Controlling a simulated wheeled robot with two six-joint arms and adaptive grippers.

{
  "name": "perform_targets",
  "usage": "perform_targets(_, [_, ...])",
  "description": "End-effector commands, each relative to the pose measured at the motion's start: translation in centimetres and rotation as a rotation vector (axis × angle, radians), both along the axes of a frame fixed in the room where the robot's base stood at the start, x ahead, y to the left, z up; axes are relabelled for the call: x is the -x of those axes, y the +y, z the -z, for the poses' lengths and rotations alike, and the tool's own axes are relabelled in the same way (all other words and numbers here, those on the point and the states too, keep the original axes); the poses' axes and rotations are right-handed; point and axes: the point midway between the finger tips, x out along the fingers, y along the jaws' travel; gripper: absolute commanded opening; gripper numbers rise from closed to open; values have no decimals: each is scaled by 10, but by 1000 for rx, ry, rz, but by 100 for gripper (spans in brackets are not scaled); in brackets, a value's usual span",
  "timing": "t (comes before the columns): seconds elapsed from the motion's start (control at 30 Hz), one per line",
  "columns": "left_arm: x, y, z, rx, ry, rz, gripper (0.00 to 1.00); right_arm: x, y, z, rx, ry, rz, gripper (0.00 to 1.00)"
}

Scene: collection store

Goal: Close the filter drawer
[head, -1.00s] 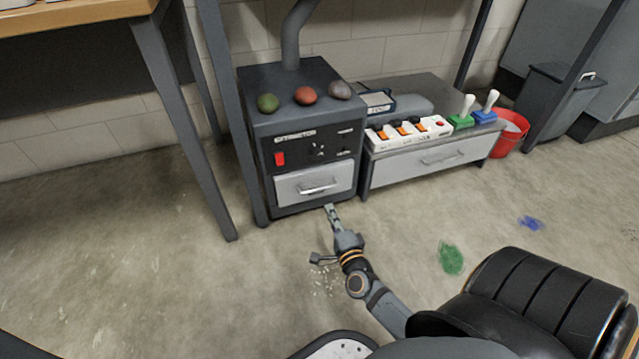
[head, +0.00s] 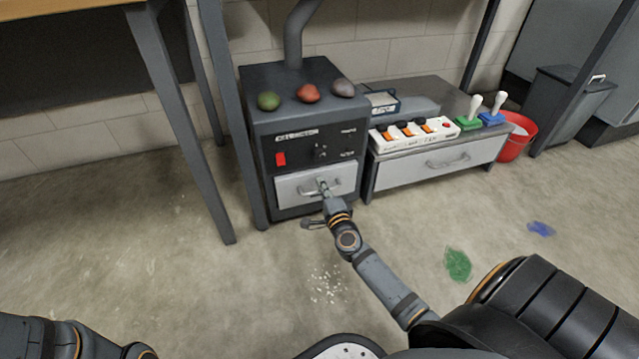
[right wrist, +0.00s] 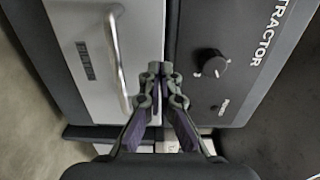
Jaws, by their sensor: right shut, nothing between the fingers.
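The filter drawer (head: 292,192) is the light grey drawer with a bar handle low in the dark extractor unit (head: 262,131). Its front also shows in the right wrist view (right wrist: 75,25), with the handle (right wrist: 118,55) and a small dark label. A dark seam runs between the drawer front and the control panel; I cannot tell how far the drawer stands out. My right gripper (head: 323,186) is shut and empty in front of the drawer. In the right wrist view its fingertips (right wrist: 160,69) lie over the seam, beside the handle; contact is unclear. My left gripper is not in view.
A low cabinet (head: 395,174) stands right of the extractor, bearing a power strip (head: 415,133). A red bucket (head: 515,140) is farther right. A table leg (head: 190,130) stands to the left. The floor in front is open.

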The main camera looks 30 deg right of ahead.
Motion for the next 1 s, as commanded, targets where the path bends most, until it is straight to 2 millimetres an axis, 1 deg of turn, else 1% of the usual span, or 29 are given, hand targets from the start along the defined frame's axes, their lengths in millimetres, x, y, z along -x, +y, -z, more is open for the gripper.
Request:
perform_targets(0.03, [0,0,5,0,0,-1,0,-8,-2,1,-1,-2,0,0])
perform_targets(0.1, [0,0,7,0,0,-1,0,-15,-4,1,-1,-2,0,0])
perform_targets(0.2, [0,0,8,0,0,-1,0,-21,-5,1,-1,0,0,0])
perform_targets(0.57, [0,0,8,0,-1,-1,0,-23,-6,0,0,0,0,0])
perform_targets(0.67, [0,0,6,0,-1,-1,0,-28,-7,-1,-1,-1,0,0])
perform_targets(0.8, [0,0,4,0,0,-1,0,-43,-10,-2,0,-1,1,0])
perform_targets(1.0, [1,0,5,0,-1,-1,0,-44,-11,-2,0,-3,1,0])
